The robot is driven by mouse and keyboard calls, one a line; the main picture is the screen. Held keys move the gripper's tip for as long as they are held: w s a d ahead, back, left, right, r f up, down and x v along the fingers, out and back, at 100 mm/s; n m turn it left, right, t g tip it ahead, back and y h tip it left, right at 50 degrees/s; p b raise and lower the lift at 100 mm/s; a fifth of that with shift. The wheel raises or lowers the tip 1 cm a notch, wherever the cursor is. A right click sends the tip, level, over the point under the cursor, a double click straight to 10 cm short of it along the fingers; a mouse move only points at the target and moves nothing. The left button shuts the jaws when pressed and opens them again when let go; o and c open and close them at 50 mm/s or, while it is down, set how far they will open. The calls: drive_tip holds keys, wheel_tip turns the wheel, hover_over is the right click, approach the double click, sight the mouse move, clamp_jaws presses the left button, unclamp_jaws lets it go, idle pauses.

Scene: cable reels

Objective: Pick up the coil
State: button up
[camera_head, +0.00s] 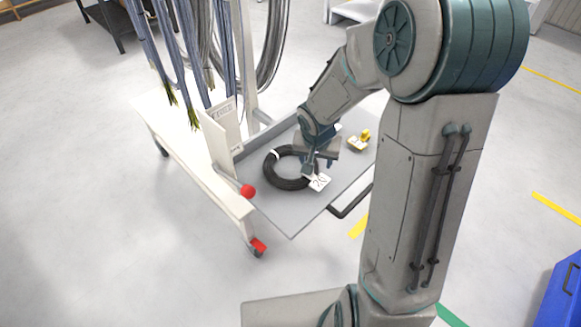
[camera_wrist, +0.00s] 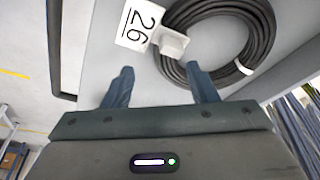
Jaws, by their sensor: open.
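A black coil (camera_head: 270,176) lies flat on the grey shelf of a cart in the head view. My gripper (camera_head: 316,172) is just above the coil's right side. In the wrist view the coil (camera_wrist: 262,50) fills the upper right, with the tag (camera_wrist: 138,25) and a pale block-like piece (camera_wrist: 173,43) beside its rim. My open gripper (camera_wrist: 160,80) has one finger by the coil's rim and the other over bare shelf. I cannot tell whether the finger touches the coil.
The cart's grey shelf (camera_head: 292,222) has a dark handle (camera_head: 352,205) at its right edge. A small yellow item (camera_head: 359,141) sits behind the coil. Hanging cables (camera_head: 180,50) and a white upright panel (camera_head: 220,135) stand left. A blue bin (camera_head: 562,290) is at lower right.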

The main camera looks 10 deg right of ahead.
drive_tip(key=x, duration=0.5)
drive_tip(key=shift+w+a+b, duration=0.2)
drive_tip(key=shift+a+b, duration=0.05)
drive_tip(key=shift+b, duration=0.05)
clamp_jaws()
